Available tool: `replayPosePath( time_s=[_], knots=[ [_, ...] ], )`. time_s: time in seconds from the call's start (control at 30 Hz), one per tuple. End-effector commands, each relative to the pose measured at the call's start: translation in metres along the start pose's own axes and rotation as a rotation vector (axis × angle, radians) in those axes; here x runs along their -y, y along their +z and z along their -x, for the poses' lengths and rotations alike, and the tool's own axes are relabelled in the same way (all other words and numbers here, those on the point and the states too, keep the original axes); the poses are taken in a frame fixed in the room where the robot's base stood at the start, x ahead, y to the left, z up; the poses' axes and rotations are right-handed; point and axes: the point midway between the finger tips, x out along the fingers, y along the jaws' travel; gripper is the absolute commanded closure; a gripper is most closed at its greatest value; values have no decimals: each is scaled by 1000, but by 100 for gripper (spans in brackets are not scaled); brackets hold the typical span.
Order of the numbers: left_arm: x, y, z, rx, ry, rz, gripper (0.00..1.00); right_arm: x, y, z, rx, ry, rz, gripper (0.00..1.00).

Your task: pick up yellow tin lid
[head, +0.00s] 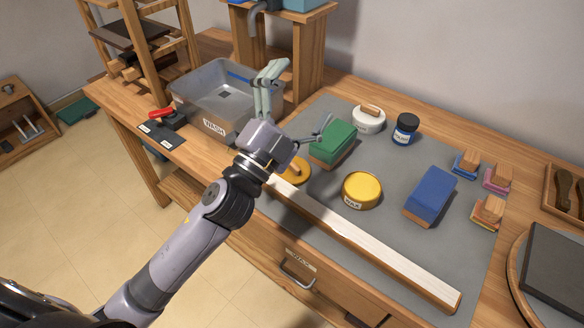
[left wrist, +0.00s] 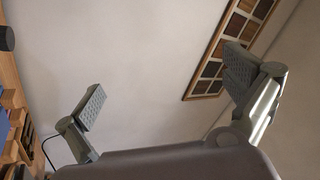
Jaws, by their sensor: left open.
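A flat round yellow lid (head: 301,173) with a wooden knob lies on the grey mat, partly hidden behind my left gripper's wrist in the head view. A round yellow tin (head: 362,189) labelled WAX stands to its right, apart from it. My left gripper (head: 300,95) is open and empty, above the bench between the grey wash tub and the green block. Its fingers point up and away from the lid. In the left wrist view the two spread finger pads (left wrist: 165,88) face only the wall. My right gripper is not in view.
The wash tub (head: 198,107) stands left of the gripper. A green block (head: 333,142), a white knobbed pot (head: 369,120), a dark jar (head: 405,128) and a blue block (head: 430,195) stand on the mat (head: 400,250). A long pale wood strip (head: 365,243) lies along the front.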

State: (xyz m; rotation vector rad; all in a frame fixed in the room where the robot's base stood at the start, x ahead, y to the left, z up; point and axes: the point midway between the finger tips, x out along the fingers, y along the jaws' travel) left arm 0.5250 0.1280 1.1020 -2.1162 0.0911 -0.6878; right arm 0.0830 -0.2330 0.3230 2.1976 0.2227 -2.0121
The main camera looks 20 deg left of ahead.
Motion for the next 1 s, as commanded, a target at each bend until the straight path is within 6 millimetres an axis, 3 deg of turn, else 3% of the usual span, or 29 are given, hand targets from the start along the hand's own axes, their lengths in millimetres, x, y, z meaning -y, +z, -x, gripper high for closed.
replayPosePath(
  time_s=[0.03,0.1,0.2,0.3,0.37,0.47,0.57,0.63,0.8,0.9,1.0],
  knots=[
    [5,-29,-12,-143,-7,-94,0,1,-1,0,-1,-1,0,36],
    [3,-66,-18,-333,3,-223,0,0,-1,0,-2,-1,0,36],
    [-13,-107,-16,-592,49,-416,0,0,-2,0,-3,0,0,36],
    [-39,-129,-6,-827,136,-621,0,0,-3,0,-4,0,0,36],
    [-57,-131,3,-953,210,-745,0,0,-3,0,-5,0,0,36],
    [-86,-113,18,-1132,370,-956,0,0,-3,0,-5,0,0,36],
    [-103,-73,29,-1263,577,-1165,0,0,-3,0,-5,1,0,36],
    [-106,-35,36,-1321,749,-1298,0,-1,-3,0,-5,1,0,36],
    [-77,54,46,-1337,1164,-1534,0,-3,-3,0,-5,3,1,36],
    [-54,89,51,-1303,1347,-1601,0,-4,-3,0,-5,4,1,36],
    [-39,107,54,-1274,1454,-1628,0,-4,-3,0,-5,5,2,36]
  ],
)
